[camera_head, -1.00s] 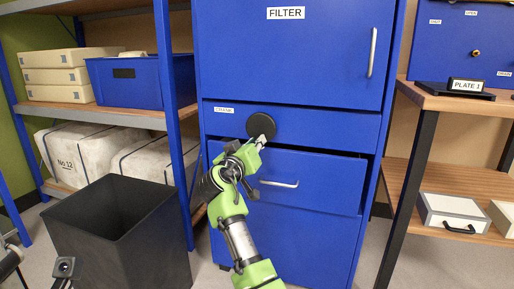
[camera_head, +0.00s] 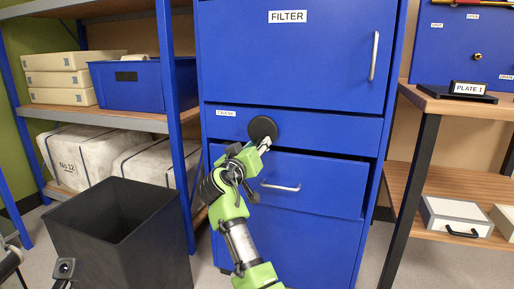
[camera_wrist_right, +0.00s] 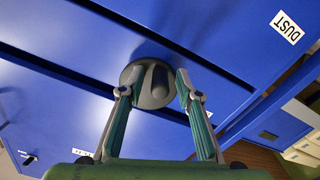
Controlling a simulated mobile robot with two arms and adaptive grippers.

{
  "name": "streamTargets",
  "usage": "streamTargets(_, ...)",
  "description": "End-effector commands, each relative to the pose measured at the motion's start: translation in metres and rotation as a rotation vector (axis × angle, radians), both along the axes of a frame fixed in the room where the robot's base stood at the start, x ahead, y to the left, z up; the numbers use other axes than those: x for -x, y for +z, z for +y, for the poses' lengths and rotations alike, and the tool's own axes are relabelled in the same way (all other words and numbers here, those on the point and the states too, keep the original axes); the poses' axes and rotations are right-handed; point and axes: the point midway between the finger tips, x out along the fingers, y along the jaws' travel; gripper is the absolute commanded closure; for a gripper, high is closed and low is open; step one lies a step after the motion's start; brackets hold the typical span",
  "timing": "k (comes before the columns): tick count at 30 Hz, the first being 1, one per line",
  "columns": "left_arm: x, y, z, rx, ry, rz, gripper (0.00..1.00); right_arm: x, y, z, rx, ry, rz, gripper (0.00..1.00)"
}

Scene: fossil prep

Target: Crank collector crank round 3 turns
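The collector crank is a dark round disc (camera_head: 262,129) on the blue cabinet's middle panel, beside a small CRANK label (camera_head: 226,113). In the right wrist view the disc (camera_wrist_right: 137,76) carries a raised grey grip (camera_wrist_right: 157,82).
Below the crank, a blue drawer (camera_head: 325,180) with a silver handle stands slightly out. A black open bin (camera_head: 125,240) is at the lower left, near my right arm. A shelf with a blue crate (camera_head: 130,88) is left; a wooden bench (camera_head: 440,104) is right.

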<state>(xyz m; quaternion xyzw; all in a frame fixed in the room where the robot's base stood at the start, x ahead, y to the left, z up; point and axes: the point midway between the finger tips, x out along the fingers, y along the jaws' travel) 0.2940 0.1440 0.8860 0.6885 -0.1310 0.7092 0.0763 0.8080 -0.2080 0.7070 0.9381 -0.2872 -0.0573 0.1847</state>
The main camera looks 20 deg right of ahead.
Motion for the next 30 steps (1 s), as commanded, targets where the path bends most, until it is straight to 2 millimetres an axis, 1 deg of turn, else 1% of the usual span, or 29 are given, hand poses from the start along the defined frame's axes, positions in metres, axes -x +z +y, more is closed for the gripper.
streamTargets(4,0.000,0.000,0.000,0.000,0.000,0.000,0.68,0.000,0.021,0.000,-0.002,0.000,-0.005,0.68)
streamTargets(12,0.000,0.000,0.000,0.000,-0.001,0.001,0.68,0.000,0.073,0.001,-0.001,0.001,-0.003,0.68)
streamTargets(15,0.000,0.000,0.000,-0.001,-0.001,0.001,0.68,0.000,0.086,0.000,-0.002,0.000,-0.001,0.68)
streamTargets(18,0.000,0.000,0.000,-0.001,-0.001,0.001,0.68,0.000,0.094,0.000,-0.002,0.001,0.001,0.68)
streamTargets(21,0.000,0.000,0.000,-0.001,-0.001,0.001,0.68,0.000,0.097,0.000,-0.002,0.001,0.001,0.68)
streamTargets(30,0.000,0.000,0.000,-0.001,-0.001,0.001,0.68,0.000,0.097,0.000,-0.001,0.001,0.001,0.68)
